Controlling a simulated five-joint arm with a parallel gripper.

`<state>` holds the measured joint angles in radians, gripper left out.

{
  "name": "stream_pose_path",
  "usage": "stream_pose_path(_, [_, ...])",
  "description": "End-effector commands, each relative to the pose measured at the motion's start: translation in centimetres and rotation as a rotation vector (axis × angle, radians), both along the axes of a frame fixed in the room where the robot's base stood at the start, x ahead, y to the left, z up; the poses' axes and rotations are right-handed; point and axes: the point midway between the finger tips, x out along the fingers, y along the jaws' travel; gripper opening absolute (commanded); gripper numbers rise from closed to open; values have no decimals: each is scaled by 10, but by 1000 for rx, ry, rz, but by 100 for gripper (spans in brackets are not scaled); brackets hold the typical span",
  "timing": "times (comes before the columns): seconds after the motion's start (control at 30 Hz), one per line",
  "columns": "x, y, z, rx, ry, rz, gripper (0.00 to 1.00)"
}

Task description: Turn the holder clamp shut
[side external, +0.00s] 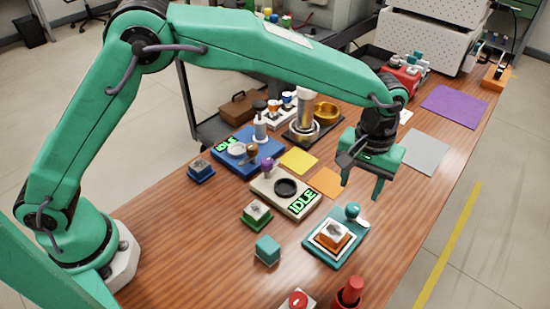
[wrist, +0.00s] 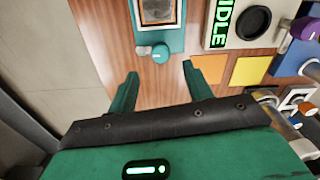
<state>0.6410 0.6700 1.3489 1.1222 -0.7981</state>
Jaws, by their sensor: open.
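The holder is a teal plate (side external: 318,257) at the front right of the table, with a white-framed orange block (side external: 332,236) on it. At its far corner stands a round teal knob (side external: 352,211) with a small white tab (side external: 362,223) beside it; these look like the clamp. The wrist view shows the teal knob (wrist: 160,55) and white tab (wrist: 143,51) at the plate's near edge. My gripper (side external: 360,190) is open and empty, fingers pointing down, above and beyond the knob. In the wrist view the knob lies just ahead of the open fingertips (wrist: 160,72), apart from them.
A beige unit (side external: 283,192) reading IDLE, with a dark round well, stands left of the holder. A teal cube (side external: 267,249), a green-based switch (side external: 256,214) and a red cylinder (side external: 349,292) are nearby. An orange mat (side external: 326,181) lies left of my gripper; bare wood lies right.

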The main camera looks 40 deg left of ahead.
Motion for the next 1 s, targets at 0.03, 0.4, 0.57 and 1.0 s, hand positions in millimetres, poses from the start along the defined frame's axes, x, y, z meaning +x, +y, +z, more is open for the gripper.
stream_pose_path(0.03, [0,0,-3,1,1,0,51])
stream_pose_path(0.4, [-1,1,-44,2,2,0,51])
stream_pose_path(0.57, [-1,1,-62,2,2,0,51])
stream_pose_path(1.0, [0,1,-75,0,0,0,51])
